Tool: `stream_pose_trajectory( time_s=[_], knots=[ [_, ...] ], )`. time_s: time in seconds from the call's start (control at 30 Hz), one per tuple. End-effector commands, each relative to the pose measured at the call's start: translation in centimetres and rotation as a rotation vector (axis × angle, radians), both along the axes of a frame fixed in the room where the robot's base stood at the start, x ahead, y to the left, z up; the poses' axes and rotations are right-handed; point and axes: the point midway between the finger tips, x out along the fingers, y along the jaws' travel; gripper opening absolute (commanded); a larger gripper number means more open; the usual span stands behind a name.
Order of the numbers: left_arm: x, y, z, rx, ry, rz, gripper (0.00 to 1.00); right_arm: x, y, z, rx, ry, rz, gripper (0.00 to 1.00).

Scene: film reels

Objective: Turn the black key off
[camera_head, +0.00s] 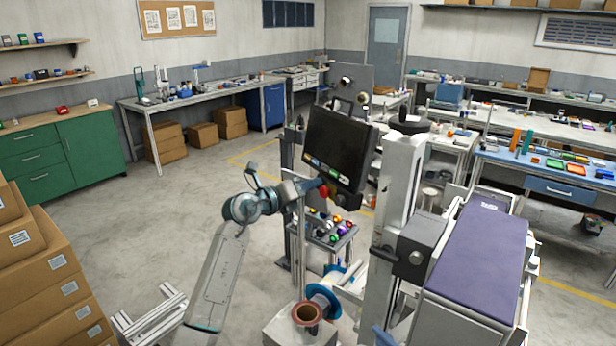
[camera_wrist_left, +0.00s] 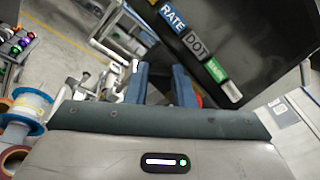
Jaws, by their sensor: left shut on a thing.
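A black panel (camera_head: 338,148) stands tilted on a metal frame in the head view, with a row of coloured labels along its lower edge. In the left wrist view the panel (camera_wrist_left: 245,40) fills the upper right, with the labels RATE, DOT and a green one. My left gripper (camera_head: 318,187) is at the panel's lower edge, beside a red knob (camera_head: 324,191). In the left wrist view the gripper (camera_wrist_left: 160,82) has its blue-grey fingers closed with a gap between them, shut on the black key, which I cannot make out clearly. My right gripper is out of view.
A small stand of coloured balls (camera_head: 328,228) is below the panel. A blue-flanged reel (camera_head: 322,296) and a copper-coloured ring (camera_head: 307,313) stand in front. A purple conveyor belt (camera_head: 480,255) is at right. Stacked cardboard boxes (camera_head: 45,275) are at left; open floor lies between.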

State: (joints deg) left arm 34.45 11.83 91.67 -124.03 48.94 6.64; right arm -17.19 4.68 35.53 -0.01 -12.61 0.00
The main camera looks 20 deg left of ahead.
Motion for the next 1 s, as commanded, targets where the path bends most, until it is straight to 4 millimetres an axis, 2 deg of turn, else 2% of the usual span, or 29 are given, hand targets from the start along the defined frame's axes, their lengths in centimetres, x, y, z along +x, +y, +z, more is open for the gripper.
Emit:
stream_pose_trajectory(
  time_s=[0.1,0.6,1.0],
  knots=[
    [-0.03,-0.05,0.07,-0.082,0.07,0.024,0.0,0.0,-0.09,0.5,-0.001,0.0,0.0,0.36],
    [-0.03,-0.11,0.15,-0.425,0.356,0.12,0.0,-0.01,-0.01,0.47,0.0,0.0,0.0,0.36],
    [-0.04,-0.12,0.19,-0.599,0.503,0.166,0.0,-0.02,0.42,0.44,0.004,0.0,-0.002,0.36]
  ],
)
